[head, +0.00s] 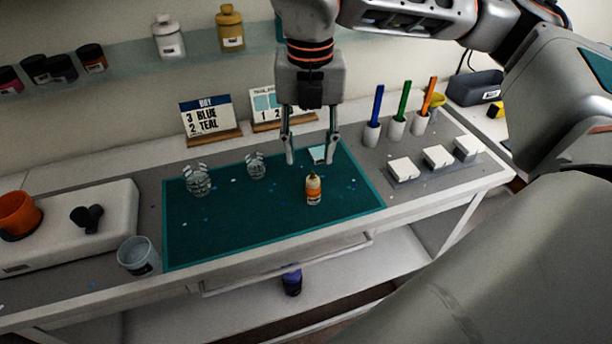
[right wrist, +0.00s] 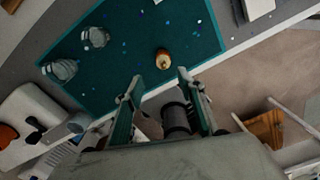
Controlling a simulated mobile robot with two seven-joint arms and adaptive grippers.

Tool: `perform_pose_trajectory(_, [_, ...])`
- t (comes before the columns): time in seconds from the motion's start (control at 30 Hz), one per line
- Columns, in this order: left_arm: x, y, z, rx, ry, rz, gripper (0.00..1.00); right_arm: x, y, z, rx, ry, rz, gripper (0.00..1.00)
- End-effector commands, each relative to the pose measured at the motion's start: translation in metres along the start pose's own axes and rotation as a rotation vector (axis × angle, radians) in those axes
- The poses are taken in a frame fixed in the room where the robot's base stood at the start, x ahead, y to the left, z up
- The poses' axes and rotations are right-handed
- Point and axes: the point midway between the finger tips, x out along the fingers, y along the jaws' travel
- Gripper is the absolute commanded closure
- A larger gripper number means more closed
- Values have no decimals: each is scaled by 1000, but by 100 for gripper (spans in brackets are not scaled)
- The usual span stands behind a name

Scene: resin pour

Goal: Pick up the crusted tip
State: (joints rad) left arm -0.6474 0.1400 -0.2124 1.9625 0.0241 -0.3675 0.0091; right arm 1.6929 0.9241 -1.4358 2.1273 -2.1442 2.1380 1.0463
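A small bottle (head: 313,192) with an orange label stands on the teal mat (head: 225,232), near its front right. A dark tip (head: 312,175) tops its pale upper part; I cannot make out a crust on it. In the right wrist view, the bottle (right wrist: 163,60) is seen from above, beyond the fingertips. My right gripper (head: 311,154) points down with its fingers apart and nothing between them. It appears above and behind the bottle, apart from it. In the right wrist view, my right gripper (right wrist: 159,82) is also open. My left gripper is out of view.
Clear cups (head: 198,180) stand on the mat's left. A pale small item (head: 318,153) lies behind the right fingers. White blocks (head: 438,157) and coloured sticks in holders (head: 398,128) stand right. An empty tub (head: 137,256) is front left. The mat around the bottle is mostly free.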

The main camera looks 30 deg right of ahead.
Motion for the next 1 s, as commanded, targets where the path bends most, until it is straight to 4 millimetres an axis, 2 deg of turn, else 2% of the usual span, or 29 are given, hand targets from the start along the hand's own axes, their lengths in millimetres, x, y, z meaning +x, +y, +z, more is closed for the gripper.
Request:
perform_pose_trajectory(0.5, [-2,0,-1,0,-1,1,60,62,-8,1,-4,4,1,61])
perform_pose_trajectory(0.8, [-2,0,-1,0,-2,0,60,68,-7,1,-4,3,2,61])
perform_pose_trajectory(0.83, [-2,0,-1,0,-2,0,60,67,-7,1,-4,3,2,64])
perform_pose_trajectory(0.97, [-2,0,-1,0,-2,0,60,67,-7,1,-4,3,2,87])
perform_pose_trajectory(1.0, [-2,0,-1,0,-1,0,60,67,-7,1,-4,3,2,87])
